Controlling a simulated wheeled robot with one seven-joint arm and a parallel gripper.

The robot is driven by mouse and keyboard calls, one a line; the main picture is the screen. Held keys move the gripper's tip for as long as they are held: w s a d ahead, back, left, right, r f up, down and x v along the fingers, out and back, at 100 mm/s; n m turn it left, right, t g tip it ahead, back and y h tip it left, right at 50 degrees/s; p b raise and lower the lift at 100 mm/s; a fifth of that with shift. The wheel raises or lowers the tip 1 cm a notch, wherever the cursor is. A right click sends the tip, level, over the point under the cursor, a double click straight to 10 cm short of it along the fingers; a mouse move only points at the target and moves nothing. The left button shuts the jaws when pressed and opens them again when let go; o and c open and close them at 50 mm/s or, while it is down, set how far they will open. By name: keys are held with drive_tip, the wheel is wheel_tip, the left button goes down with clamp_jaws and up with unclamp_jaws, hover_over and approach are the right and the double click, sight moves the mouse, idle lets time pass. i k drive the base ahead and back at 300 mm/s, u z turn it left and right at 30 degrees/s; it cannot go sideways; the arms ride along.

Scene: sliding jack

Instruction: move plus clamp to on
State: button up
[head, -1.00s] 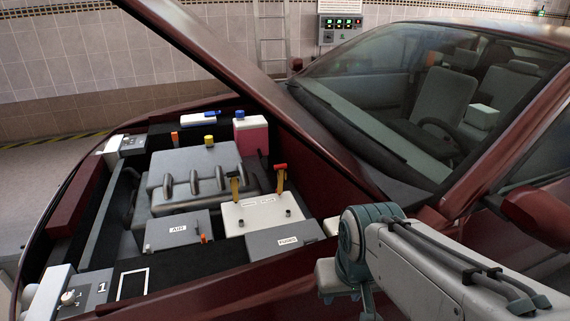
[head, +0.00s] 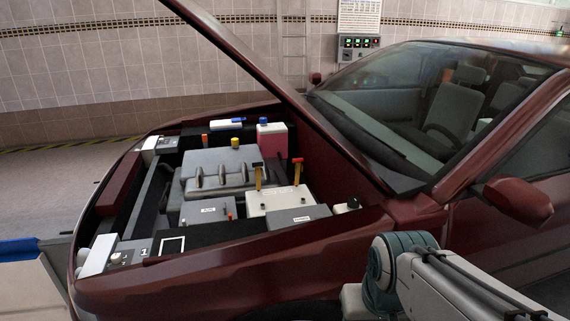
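The battery (head: 275,202) is a pale block in the open engine bay. The left lever, with a dark top, looks like the other clamp (head: 258,178). Both levers stand roughly upright. My arm shows at the lower right, outside the car's fender and apart from the battery. My gripper is out of the picture.
The raised hood (head: 245,70) slants over the bay's right side. A grey FUSES box (head: 298,217) is in front of the battery, an AIR box (head: 207,212) to its left. The red fender (head: 240,262) lies between my arm and the bay. A blue-topped item (head: 18,250) stands left.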

sight(298, 160)
drive_tip(key=u, duration=0.4)
drive_tip(key=i, duration=1)
